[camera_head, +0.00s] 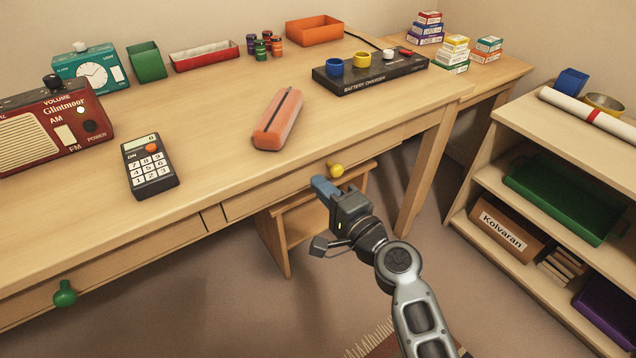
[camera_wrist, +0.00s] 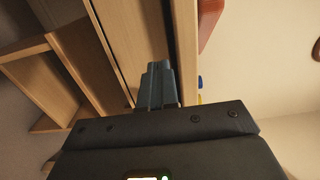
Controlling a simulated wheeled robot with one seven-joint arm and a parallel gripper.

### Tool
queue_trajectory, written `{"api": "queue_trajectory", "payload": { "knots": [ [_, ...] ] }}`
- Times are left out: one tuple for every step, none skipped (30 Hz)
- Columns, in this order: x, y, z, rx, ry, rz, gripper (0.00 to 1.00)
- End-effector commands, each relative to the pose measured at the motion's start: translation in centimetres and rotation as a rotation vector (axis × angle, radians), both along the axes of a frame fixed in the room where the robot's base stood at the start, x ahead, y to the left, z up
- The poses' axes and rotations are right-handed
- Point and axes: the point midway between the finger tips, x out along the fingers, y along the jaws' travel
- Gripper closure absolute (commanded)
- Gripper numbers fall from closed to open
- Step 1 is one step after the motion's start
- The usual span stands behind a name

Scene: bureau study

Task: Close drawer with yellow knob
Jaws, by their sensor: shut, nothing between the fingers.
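The yellow knob (camera_head: 337,170) sits on the right drawer's wooden front (camera_head: 270,195), under the desk's front edge. This front looks about level with the desk front; I cannot tell whether a small gap is left. My gripper (camera_head: 322,187) is shut and empty, its blue-grey fingertips just in front of the drawer front, slightly left of and below the knob. I cannot tell whether they touch the wood. In the wrist view the shut fingers (camera_wrist: 158,75) point at a wooden front (camera_wrist: 135,35); the yellow knob does not show there.
A green knob (camera_head: 64,293) marks the left drawer. On the desktop (camera_head: 215,130) are a calculator (camera_head: 149,165), an orange case (camera_head: 278,120), a red radio (camera_head: 50,125) and a battery charger (camera_head: 370,72). A shelf unit (camera_head: 520,140) stands right; open floor (camera_head: 300,320) lies below.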

Motion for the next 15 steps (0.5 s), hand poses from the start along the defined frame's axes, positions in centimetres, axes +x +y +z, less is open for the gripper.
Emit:
{"api": "queue_trajectory", "payload": {
  "knots": [
    [-0.6, -0.4, 0.0, -0.001, 0.001, 0.000, 1.00],
    [-0.9, -0.6, 0.0, -0.001, 0.001, 0.001, 1.00],
    [-1.3, -0.9, 0.0, -0.001, 0.002, 0.001, 1.00],
    [-1.7, -1.2, -0.1, -0.001, 0.002, 0.000, 1.00],
    [-2.0, -1.5, -0.1, -0.001, 0.002, 0.000, 1.00],
    [-2.4, -1.8, -0.1, -0.001, 0.002, 0.000, 1.00],
    [-2.9, -2.1, -0.1, -0.001, 0.002, -0.001, 1.00],
    [-3.2, -2.4, -0.1, -0.001, 0.002, -0.001, 1.00],
    [-3.8, -2.8, -0.1, -0.001, 0.002, -0.001, 1.00],
    [-4.2, -3.1, -0.1, -0.001, 0.003, 0.000, 1.00],
    [-4.6, -3.3, -0.1, -0.001, 0.002, 0.000, 1.00],
    [-5.1, -3.7, -0.1, -0.002, 0.002, 0.000, 1.00],
    [-5.5, -4.0, -0.1, -0.001, 0.002, 0.000, 1.00],
    [-5.8, -4.3, -0.1, -0.001, 0.002, 0.000, 1.00],
    [-6.2, -4.5, -0.1, 0.000, 0.002, -0.001, 1.00]
  ]
}}
